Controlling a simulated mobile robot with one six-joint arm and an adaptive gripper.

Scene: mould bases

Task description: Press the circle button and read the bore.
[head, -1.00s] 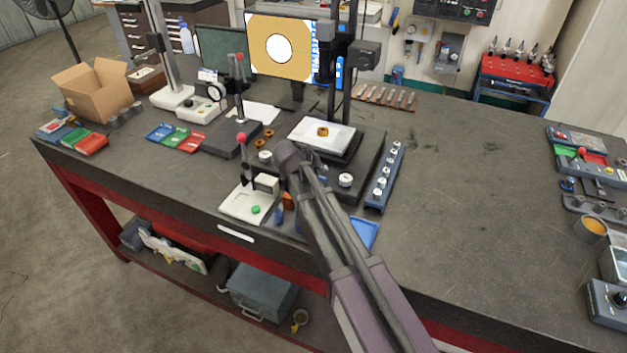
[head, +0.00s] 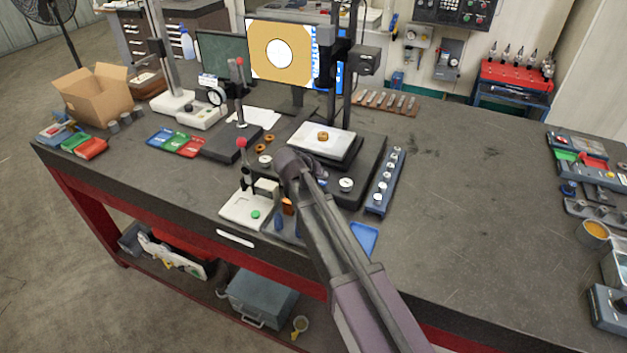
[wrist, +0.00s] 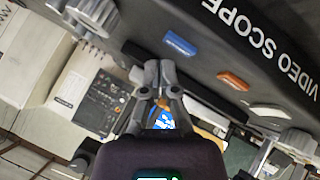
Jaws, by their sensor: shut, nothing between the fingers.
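The video scope (head: 372,165) stands on the bench with a ring-shaped brass part (head: 322,136) on its white stage. Its monitor (head: 258,66) shows a tan ring with a bright round bore; I cannot read a bore value.
A white-based gauge stand (head: 243,208) stands left of my arm. A blue rack of round gauges (head: 384,185) and a blue tray (head: 364,239) lie to the right. Loose brass rings (head: 261,148) lie behind the stand. The bench's right middle is clear.

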